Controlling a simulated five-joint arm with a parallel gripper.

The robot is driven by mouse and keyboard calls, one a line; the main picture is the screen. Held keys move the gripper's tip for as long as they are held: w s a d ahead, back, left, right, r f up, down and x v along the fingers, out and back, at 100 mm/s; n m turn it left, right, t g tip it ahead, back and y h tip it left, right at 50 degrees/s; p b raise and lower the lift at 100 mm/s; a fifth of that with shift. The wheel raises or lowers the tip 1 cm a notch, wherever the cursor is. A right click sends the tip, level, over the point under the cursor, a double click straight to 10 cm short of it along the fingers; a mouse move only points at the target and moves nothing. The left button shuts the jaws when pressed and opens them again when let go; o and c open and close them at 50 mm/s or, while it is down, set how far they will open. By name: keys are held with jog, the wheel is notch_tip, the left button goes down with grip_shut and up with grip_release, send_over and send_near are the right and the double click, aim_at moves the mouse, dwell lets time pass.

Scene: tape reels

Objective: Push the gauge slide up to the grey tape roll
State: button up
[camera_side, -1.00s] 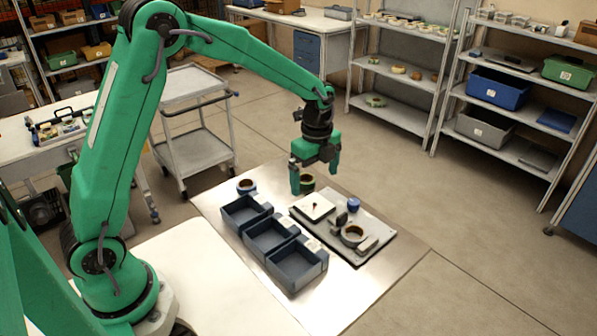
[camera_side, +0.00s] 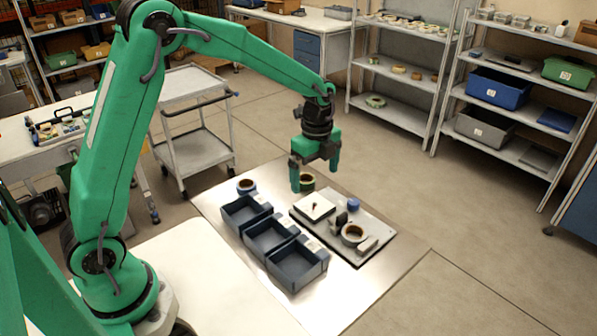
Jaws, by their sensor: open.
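The grey tape roll (camera_side: 353,234) lies on the grey gauge plate (camera_side: 378,224), towards its front right. A light block (camera_side: 368,244) sits on the plate just right of the roll, and a dark upright piece (camera_side: 341,219) stands just behind the roll's left side. I cannot tell for sure which of these is the gauge slide, or whether either touches the roll. My gripper (camera_side: 316,186) is open and empty, pointing down above the back of the plate, behind the roll.
A white square block (camera_side: 314,206) with a small dark knob and a blue roll (camera_side: 353,204) are on the plate. Several dark blue bins (camera_side: 297,266) line the left side. Another roll (camera_side: 246,186) is at the back left.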

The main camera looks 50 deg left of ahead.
notch_tip(320, 180, up, 9)
jog(key=shift+r, duration=0.15)
dwell(0.4)
jog(key=shift+s+r, duration=0.1)
jog(key=s+r+n+t, duration=0.3)
jog(key=s+r+n, duration=0.4)
jog(key=s, duration=0.5)
jog(key=s+a+f+n+t, duration=0.1)
jog(key=s+f+n+t, duration=0.1)
jog(key=s+n, duration=0.9)
jog(key=shift+s+a+f+t, duration=0.15)
jog(key=shift+s+f+t, duration=0.15)
jog(key=shift+s, duration=0.25)
jog(key=shift+c, duration=0.4)
